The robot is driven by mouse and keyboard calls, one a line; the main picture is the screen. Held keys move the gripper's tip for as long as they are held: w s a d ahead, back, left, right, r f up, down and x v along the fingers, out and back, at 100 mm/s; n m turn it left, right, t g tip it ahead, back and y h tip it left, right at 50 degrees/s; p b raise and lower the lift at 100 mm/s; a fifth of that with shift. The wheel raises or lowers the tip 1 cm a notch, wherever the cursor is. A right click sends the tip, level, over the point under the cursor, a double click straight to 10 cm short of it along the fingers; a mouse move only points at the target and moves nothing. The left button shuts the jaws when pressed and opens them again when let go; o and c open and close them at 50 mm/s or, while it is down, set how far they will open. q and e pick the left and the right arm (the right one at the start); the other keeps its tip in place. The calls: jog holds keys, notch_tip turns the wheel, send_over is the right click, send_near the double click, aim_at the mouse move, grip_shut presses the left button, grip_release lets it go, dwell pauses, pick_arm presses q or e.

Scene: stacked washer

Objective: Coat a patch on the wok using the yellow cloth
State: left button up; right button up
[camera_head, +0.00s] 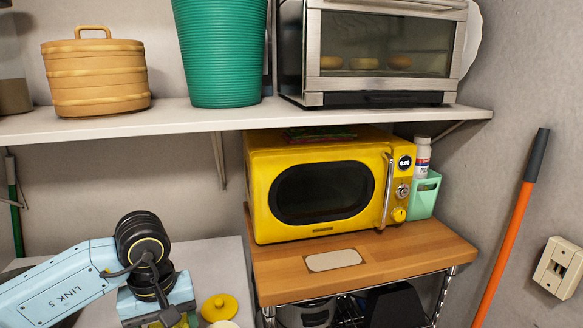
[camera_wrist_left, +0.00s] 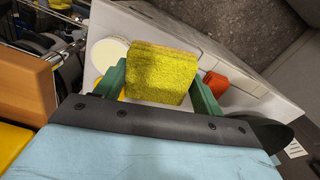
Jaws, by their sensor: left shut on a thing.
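The yellow cloth (camera_wrist_left: 165,62), a thick rough-textured square, is held between the green fingers of my left gripper (camera_wrist_left: 158,78) in the left wrist view. The gripper is shut on it, above a pale worktop. In the head view my left arm comes in low at the left, and the fingers are mostly cut off by the bottom edge. A dark rounded shape (camera_wrist_left: 268,132) shows partly behind the gripper at the right of the wrist view; I cannot tell whether it is the wok. No wok is clear in the head view. My right gripper is not in view.
A yellow lid (camera_head: 220,307) lies on the pale worktop (camera_head: 212,262). A yellow microwave (camera_head: 262,207) stands on a wooden cart (camera_head: 400,258) beside it. A shelf (camera_head: 205,117) hangs above. An orange-red object (camera_wrist_left: 216,82) and a cream round thing (camera_wrist_left: 108,52) lie near the cloth.

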pick_arm(q)
jog(key=m, duration=0.3)
jog(key=d+m, duration=0.1)
jog(key=m, duration=0.1)
jog(key=shift+s+r, duration=0.35)
jog(key=shift+s, duration=0.05)
jog(key=shift+f, duration=0.1)
